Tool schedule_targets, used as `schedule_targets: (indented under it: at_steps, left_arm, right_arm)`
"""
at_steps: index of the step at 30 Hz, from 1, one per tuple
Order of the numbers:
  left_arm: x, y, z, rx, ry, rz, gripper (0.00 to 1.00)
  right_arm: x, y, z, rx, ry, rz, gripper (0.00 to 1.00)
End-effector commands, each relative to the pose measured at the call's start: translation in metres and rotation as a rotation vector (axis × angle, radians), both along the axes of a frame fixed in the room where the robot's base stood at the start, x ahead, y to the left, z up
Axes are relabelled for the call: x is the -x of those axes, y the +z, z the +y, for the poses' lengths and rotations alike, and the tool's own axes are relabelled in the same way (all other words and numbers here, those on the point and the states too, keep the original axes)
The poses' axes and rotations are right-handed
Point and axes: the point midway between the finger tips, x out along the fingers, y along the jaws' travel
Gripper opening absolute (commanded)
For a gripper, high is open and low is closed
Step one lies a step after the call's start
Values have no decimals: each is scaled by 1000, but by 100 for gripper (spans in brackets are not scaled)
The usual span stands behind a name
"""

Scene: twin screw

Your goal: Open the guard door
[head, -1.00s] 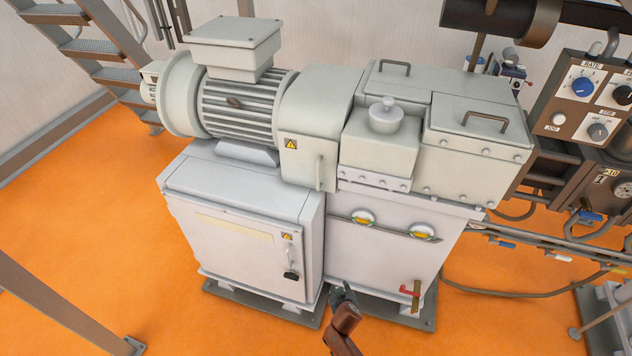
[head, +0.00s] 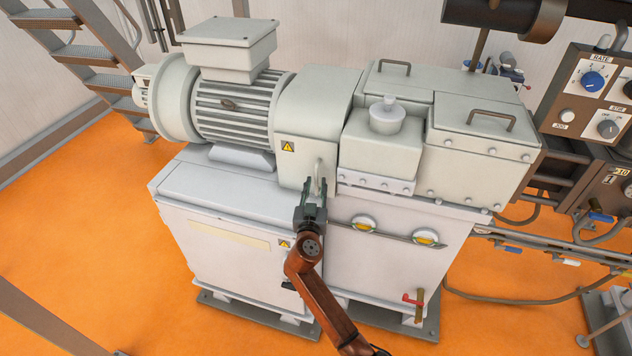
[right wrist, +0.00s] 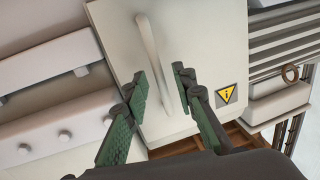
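The guard door (head: 318,115) is the pale cover panel between the finned motor and the gearbox, with a yellow warning sign and an upright bar handle (head: 319,168). It looks closed. My right gripper (head: 316,186) is in front of the handle's lower part, its fingers pointing up toward the door. In the right wrist view the fingers (right wrist: 160,74) are open, one on each side of the handle (right wrist: 150,50); the handle shows between them, and contact cannot be told. The door panel (right wrist: 195,45) fills the middle of that view. My left gripper is not in view.
Below stands a white cabinet (head: 215,260) with its own warning sign. A red valve handle (head: 412,299) is low at the right. A control panel (head: 590,90) with knobs stands at the far right. Orange floor is clear at the left.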

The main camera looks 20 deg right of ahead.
Motion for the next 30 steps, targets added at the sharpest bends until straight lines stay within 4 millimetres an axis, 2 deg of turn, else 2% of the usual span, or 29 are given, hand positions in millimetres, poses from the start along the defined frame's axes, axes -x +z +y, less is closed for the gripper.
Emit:
schedule_targets:
  at_steps: [6, 15, 26, 30]
  left_arm:
    - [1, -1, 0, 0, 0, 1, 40]
    - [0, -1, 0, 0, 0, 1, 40]
    - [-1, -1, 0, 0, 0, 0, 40]
    - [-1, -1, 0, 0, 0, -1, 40]
  right_arm:
    - [-19, -1, -8, 1, 1, 1, 25]
    - [-21, -1, -9, -1, 1, 2, 25]
    - [-21, -1, -9, -1, 1, 2, 1]
    - [-21, -1, -9, -1, 1, 2, 0]
